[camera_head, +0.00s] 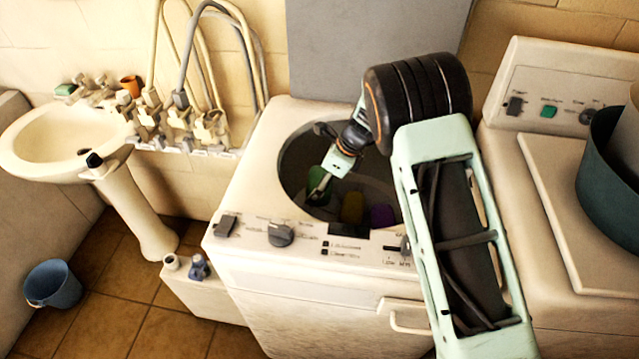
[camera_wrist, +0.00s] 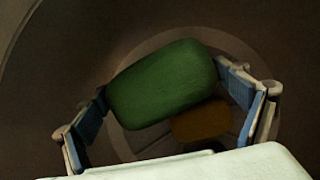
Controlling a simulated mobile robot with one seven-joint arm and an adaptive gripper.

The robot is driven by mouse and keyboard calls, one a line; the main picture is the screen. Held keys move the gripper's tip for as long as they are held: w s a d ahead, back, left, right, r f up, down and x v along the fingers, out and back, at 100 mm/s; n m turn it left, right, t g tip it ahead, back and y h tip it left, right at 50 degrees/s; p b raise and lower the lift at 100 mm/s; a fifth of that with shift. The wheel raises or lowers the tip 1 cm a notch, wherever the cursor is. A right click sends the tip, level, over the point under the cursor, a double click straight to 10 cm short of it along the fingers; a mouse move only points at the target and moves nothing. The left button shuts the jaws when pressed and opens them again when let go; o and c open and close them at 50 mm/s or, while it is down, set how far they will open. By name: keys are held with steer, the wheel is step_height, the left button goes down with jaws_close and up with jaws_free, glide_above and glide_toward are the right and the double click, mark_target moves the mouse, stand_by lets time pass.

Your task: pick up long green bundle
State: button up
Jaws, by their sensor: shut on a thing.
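The long green bundle (camera_wrist: 163,84) is a rounded green roll between the two blue-padded fingers of my gripper (camera_wrist: 172,103) in the wrist view. My gripper is shut on it. In the head view my gripper (camera_head: 320,186) reaches down into the round drum opening of the washer (camera_head: 300,245), with the green bundle (camera_head: 317,183) partly hidden behind it. An orange-brown bundle (camera_wrist: 202,122) lies below the green one in the wrist view.
In the drum, a yellow-brown bundle (camera_head: 352,208) and a purple bundle (camera_head: 382,216) lie to the right of the green one. The drum's rim surrounds my gripper. A second machine with a dark teal tub (camera_head: 612,170) stands right; a washbasin (camera_head: 60,140) stands left.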

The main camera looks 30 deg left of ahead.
mark_target(314, 177)
steer(key=shift+r+p, duration=2.3)
steer(key=shift+r, duration=0.35)
steer(key=shift+r, duration=0.1)
steer(key=shift+r, duration=1.9)
steer(key=shift+r, duration=0.1)
steer(key=shift+r, duration=1.9)
steer(key=shift+r, duration=0.1)
steer(key=shift+r, duration=0.8)
